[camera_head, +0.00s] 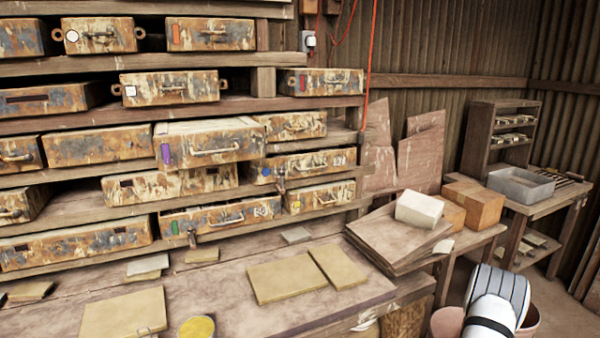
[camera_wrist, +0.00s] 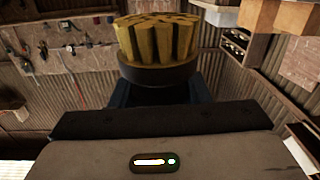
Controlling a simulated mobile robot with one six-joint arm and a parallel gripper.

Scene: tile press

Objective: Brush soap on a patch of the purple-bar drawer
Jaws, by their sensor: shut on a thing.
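The drawer with a purple bar (camera_head: 210,141) sits in the middle of the rack in the head view. It sticks out past its neighbours, and its front has a pale handle and flaking, rusty paint. My gripper (camera_wrist: 156,93) is shut on a round brush (camera_wrist: 158,45) with yellow bristles and a dark base, seen in the wrist view. The jaws are partly hidden behind my wrist housing. In the head view my white arm shows at the lower right, well away from the drawer, and the gripper is out of sight. No soap can be made out for sure.
A pinkish bucket (camera_head: 446,322) stands beside and partly behind my arm. A round pot with yellow contents (camera_head: 197,327) is at the bench's front edge. Tiles (camera_head: 290,278) lie on the bench below the rack. A white block (camera_head: 419,209) rests on stacked boards.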

